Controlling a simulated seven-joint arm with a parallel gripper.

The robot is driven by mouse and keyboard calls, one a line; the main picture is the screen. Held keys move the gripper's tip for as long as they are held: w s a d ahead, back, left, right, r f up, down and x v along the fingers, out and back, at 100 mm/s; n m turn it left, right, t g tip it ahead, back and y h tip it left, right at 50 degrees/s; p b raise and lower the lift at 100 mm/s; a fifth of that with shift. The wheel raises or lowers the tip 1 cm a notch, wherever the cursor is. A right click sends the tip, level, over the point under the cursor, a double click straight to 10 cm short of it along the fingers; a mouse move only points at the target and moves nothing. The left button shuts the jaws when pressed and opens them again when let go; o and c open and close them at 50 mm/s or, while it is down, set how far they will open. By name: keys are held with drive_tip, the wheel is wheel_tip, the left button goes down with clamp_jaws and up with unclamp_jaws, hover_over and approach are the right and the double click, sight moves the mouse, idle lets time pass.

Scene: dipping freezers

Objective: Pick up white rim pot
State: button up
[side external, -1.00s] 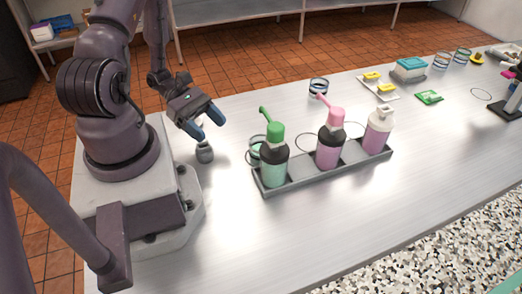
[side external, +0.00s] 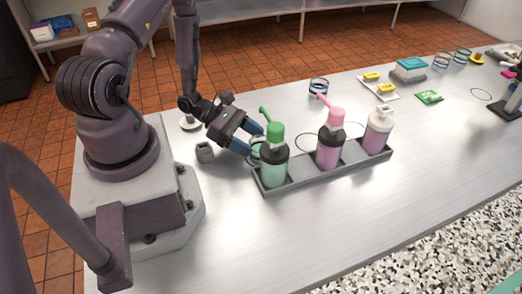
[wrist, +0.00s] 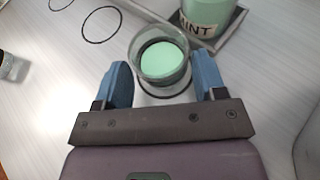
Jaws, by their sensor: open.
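In the wrist view, a round clear-walled pot (wrist: 161,60) with mint-green contents sits between the two blue fingers of my open gripper (wrist: 162,68). No clear contact shows. In the side external view, this pot (side external: 256,148) is mostly hidden behind the green-topped bottle, and my gripper (side external: 253,141) reaches down toward it from the left. A small round item with a white rim (side external: 190,123) lies behind my gripper on the table. I cannot tell which of these is the white rim pot.
A grey tray (side external: 312,180) holds a mint bottle (side external: 273,167) with a green pump and two pink-purple bottles, close to my gripper. A small grey pot (side external: 205,152) stands to its left. Yellow and teal items sit farther back. The front table is clear.

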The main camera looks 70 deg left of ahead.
sight(252, 140)
drive_tip(key=x, duration=0.3)
drive_tip(key=shift+w+d+f, duration=0.1)
drive_tip(key=shift+w+d, duration=0.05)
drive_tip(key=shift+w, duration=0.05)
drive_tip(key=shift+c, duration=0.2)
drive_tip(key=c, duration=0.6)
drive_tip(key=shift+r, duration=5.05)
